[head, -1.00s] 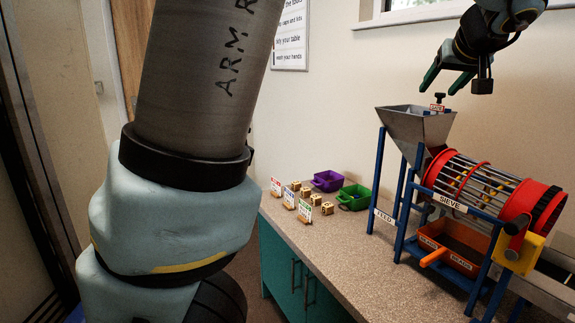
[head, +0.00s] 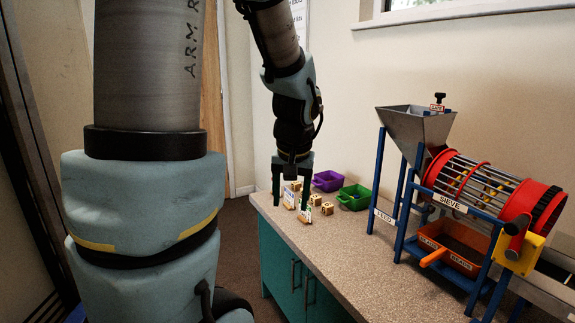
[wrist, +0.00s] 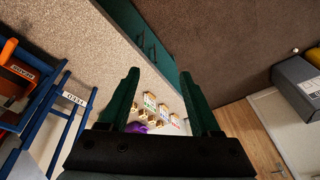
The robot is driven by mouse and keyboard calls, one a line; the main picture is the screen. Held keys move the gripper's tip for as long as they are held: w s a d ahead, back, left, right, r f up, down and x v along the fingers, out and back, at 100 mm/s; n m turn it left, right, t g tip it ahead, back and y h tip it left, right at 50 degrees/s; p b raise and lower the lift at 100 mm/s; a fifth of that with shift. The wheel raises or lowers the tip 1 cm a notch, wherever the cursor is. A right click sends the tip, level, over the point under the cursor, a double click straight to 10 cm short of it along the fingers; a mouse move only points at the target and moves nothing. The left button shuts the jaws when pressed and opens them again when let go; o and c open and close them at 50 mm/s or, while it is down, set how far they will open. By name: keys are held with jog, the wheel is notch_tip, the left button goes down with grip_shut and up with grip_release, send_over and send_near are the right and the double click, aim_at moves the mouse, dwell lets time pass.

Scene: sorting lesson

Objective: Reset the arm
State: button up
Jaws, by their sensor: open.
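My gripper (head: 291,192) hangs at the left end of the counter in the head view, with its dark green fingers pointing down and apart. In the wrist view my gripper (wrist: 165,98) is open, and nothing is between its fingertips. Small wooden blocks and upright cards (head: 306,212) stand on the counter; in the head view the gripper partly covers them. In the wrist view the cards (wrist: 150,102) show small, beyond and between the fingers. I cannot tell the exact height of the gripper above the counter.
A purple bin (head: 327,181) and a green bin (head: 355,197) stand at the back of the counter (head: 350,250). To the right are a metal hopper (head: 417,125) on a blue frame, a red-ringed sieve (head: 490,185) and an orange tray (head: 450,250). The wall is behind.

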jog(key=s+a+f+g, duration=0.1)
jog(key=s+a+f, duration=0.4)
jog(key=s+a, duration=0.2)
jog(key=shift+s+a+n+g+h, duration=0.2)
jog(key=shift+s+n+g+h, duration=0.1)
jog(key=shift+n+h, duration=0.1)
